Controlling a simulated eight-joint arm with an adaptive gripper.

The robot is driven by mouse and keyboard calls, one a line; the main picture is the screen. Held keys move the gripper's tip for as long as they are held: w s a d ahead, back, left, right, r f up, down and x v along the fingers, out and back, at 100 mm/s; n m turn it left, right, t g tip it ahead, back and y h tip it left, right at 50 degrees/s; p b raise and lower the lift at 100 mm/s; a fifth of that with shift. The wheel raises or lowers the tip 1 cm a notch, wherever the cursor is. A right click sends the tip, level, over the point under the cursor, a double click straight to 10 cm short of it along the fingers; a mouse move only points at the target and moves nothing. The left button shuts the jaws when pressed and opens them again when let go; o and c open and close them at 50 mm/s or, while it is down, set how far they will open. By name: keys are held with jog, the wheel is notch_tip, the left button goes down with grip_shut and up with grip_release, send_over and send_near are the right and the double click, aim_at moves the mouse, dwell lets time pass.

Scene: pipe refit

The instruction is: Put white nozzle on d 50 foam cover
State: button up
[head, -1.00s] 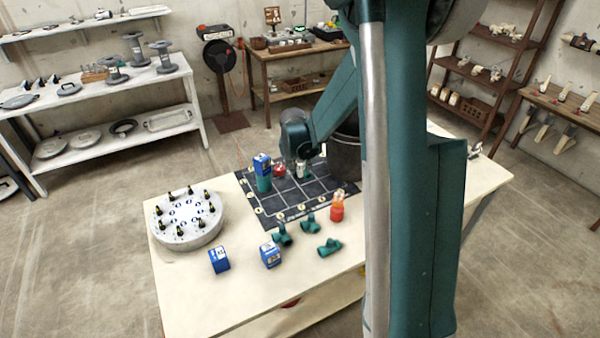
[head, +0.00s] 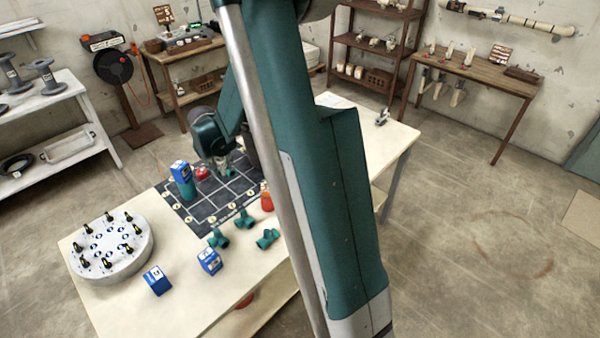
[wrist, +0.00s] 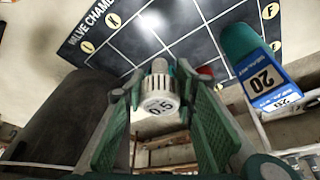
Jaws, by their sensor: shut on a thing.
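My gripper (wrist: 160,98) is shut on the white nozzle (wrist: 159,104), a slotted white piece marked 0.5 with a grey stem, between its green fingers. In the head view my gripper (head: 227,168) is low over the far right part of the dark grid mat (head: 210,202); the nozzle is too small to make out there. I cannot tell whether the nozzle touches the mat. I cannot identify a foam cover marked d 50 in either view.
A teal cylinder (head: 187,190) topped by a blue box (head: 180,170), marked 20, stands on the mat near a red piece (head: 202,173). Teal fittings (head: 244,219), blue boxes (head: 208,261) and a round grey fixture (head: 112,262) stand nearer.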

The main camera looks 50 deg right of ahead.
jog(key=s+d+r+m+g, duration=0.1)
jog(key=s+d+m, duration=0.2)
jog(key=s+d, duration=1)
jog(key=s+d+r+m+h+p, duration=0.1)
jog(key=s+d+r+m, duration=0.1)
jog(key=s+d, duration=1.1)
jog(key=d+m, duration=0.1)
jog(key=d, duration=0.5)
jog(key=shift+r+g+p, duration=0.2)
jog(key=shift+g+p, duration=0.1)
jog(key=shift+g, duration=0.1)
jog(key=shift+w+f+b, duration=0.1)
jog(key=shift+f+b, duration=0.25)
jog(key=shift+f, duration=2.6)
jog(key=shift+f, duration=0.1)
jog(key=shift+f, duration=2)
jog(key=shift+b, duration=0.35)
jog(key=o, duration=0.8)
